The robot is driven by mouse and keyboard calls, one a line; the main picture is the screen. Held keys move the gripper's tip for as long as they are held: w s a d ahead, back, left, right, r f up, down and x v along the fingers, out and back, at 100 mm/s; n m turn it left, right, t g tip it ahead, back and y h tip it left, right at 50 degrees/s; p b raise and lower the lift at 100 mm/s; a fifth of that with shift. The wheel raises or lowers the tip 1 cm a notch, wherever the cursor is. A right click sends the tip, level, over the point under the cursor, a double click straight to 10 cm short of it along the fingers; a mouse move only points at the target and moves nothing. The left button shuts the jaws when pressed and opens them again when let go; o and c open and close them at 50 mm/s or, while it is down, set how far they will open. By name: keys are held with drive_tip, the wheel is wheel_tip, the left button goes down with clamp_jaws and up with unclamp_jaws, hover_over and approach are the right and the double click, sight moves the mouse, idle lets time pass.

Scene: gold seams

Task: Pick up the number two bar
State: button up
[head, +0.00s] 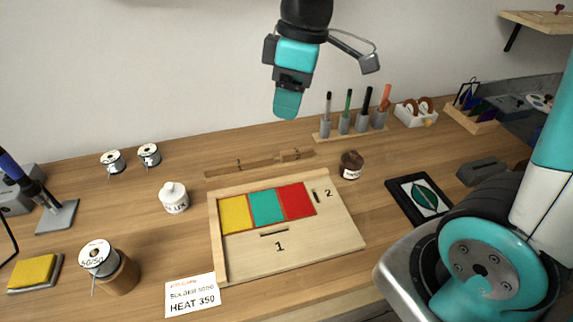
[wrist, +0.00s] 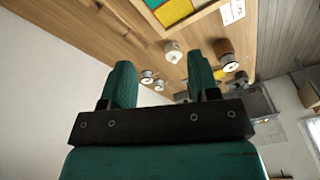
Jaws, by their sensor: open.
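A low wooden rack (head: 220,171) lies behind the work board and carries small numerals 1 and 2. The piece by the 2, at the rack's right end, looks like the number two bar (head: 289,155); it is small and wood-coloured, so its outline is hard to tell. The wooden board (head: 300,262) has dark slots marked 1 and 2 beside yellow, teal and red panels. My gripper (head: 287,105) hangs above and behind the rack, clear of it. In the wrist view its two teal fingers (wrist: 161,82) are apart with nothing between them.
A white flux bottle (head: 173,198) and solder spools (head: 149,154) are to the left. A dark framed leaf picture (head: 396,190) lies right of the board.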

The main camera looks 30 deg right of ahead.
drive_tip(key=w+d+f+n+h+b, duration=0.25)
drive_tip(key=w+d+f+n, duration=0.25)
drive_tip(key=w+d+f, duration=0.6)
hover_over(307, 149)
drive_tip(key=shift+g, duration=0.3)
drive_tip(key=f, duration=0.9)
drive_tip(key=shift+w+a+f, duration=0.1)
drive_tip(key=shift+w+a, duration=0.05)
drive_tip(key=shift+w, duration=0.1)
drive_tip(key=shift+s+f+p, duration=0.15)
drive_tip(key=shift+f+p, duration=0.3)
drive_tip(key=shift+f, duration=2.5)
drive_tip(key=c, duration=1)
drive_tip(key=shift+r, duration=0.1)
